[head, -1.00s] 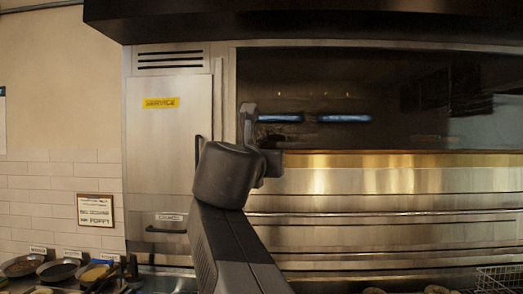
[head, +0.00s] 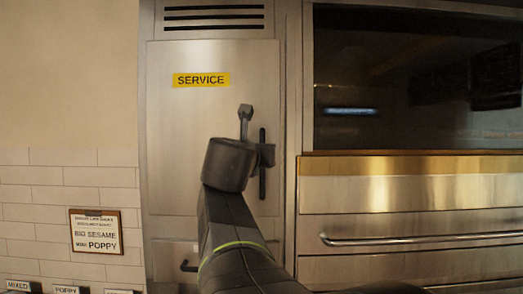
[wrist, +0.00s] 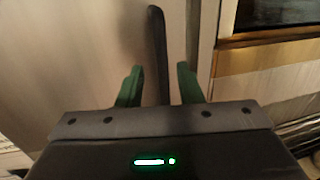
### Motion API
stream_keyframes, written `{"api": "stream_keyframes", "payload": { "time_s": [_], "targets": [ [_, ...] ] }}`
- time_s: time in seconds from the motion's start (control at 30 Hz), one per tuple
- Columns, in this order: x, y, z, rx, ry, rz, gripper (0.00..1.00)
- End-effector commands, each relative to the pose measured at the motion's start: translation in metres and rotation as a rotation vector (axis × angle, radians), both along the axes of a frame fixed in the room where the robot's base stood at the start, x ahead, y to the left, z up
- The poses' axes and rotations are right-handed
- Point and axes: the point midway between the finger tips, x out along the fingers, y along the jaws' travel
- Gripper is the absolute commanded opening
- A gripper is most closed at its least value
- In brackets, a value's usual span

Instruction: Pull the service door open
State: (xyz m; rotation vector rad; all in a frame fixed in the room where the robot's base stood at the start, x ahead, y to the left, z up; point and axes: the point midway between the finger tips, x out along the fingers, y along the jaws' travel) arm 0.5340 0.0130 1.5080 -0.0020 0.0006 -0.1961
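The service door (head: 190,125) is a tall steel panel with a yellow SERVICE label (head: 201,80), and it looks closed. Its dark vertical handle (head: 262,165) is on the right side of the panel, partly hidden by my wrist in the head view. In the wrist view the handle (wrist: 158,55) stands upright, with its lower part between the two green fingers of my gripper (wrist: 158,85). The fingers are apart, with a gap on each side of the handle. I cannot tell how far the handle is in depth.
A steel oven front with a dark window (head: 415,80) and a horizontal bar (head: 420,239) stands to the right. A framed sign (head: 96,231) hangs on the tiled wall at left. A lower dark handle (head: 188,266) sits below the door.

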Motion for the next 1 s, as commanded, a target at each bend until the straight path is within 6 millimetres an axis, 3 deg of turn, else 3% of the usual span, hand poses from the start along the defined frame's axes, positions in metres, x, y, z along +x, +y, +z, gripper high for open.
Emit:
{"api": "stream_keyframes", "payload": {
  "time_s": [0.1, 0.3, 0.5, 0.77, 0.8, 0.97, 1.0],
  "targets": [
    [0.023, -0.005, 0.0, 0.0, 0.003, -0.003, 0.33],
    [0.05, -0.011, 0.0, 0.0, 0.002, -0.002, 0.33],
    [0.062, -0.013, 0.0, 0.0, 0.0, 0.0, 0.33],
    [0.063, -0.013, 0.0, 0.0, 0.0, 0.0, 0.33],
    [0.063, -0.013, 0.0, 0.0, 0.0, 0.0, 0.31],
    [0.063, -0.013, 0.0, 0.0, 0.0, 0.0, 0.0],
    [0.063, -0.013, 0.0, 0.0, 0.0, 0.0, 0.0]
  ]
}}
